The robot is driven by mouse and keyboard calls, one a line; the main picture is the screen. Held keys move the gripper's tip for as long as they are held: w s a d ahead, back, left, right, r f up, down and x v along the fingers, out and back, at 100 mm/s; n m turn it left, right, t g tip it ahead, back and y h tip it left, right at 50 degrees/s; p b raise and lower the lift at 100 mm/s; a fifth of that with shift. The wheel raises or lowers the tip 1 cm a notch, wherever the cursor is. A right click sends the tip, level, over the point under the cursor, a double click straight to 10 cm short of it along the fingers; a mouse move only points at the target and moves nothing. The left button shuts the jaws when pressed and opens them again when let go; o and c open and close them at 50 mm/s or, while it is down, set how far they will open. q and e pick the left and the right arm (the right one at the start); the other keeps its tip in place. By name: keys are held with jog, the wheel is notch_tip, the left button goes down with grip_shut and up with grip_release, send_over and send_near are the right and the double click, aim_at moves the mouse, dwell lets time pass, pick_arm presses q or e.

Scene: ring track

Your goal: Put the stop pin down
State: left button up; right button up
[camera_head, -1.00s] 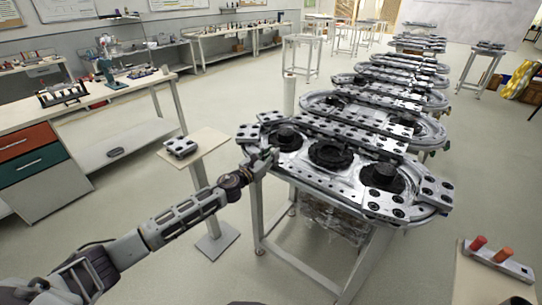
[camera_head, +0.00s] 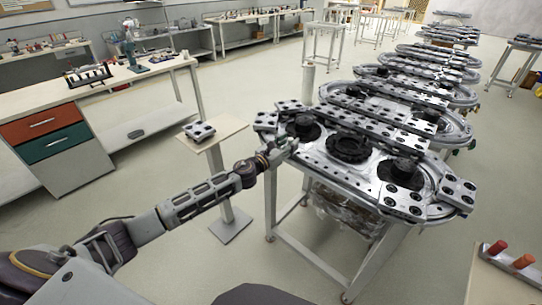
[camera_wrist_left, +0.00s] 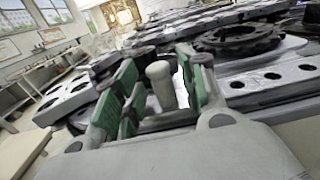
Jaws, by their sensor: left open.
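My left gripper (camera_head: 287,146) is at the near left end of the front ring track (camera_head: 330,172). In the left wrist view its green-padded fingers (camera_wrist_left: 160,92) are apart. A pale grey, round-headed pin (camera_wrist_left: 158,72), apparently the stop pin, stands upright between them. Its lower end is hidden, and I cannot tell whether a pad touches it. In the head view the pin cannot be made out at the gripper. My right gripper is not in view.
More ring tracks (camera_head: 400,95) stand in a row behind. A small stand (camera_head: 232,128) with a metal block (camera_head: 199,130) is left of the gripper. A red peg (camera_head: 497,247) and an orange peg (camera_head: 523,261) stand at lower right. A white post (camera_head: 308,80) rises behind the track.

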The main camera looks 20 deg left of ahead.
pick_arm(q)
jog(key=shift+s+a+f, duration=0.15)
jog(key=shift+s+a, duration=0.1)
jog(key=shift+s, duration=0.45)
jog(key=shift+s+a, duration=0.15)
jog(key=shift+s, duration=0.2)
jog(key=b+v, duration=0.1)
jog(key=v, duration=0.8)
jog(key=shift+s, duration=0.2)
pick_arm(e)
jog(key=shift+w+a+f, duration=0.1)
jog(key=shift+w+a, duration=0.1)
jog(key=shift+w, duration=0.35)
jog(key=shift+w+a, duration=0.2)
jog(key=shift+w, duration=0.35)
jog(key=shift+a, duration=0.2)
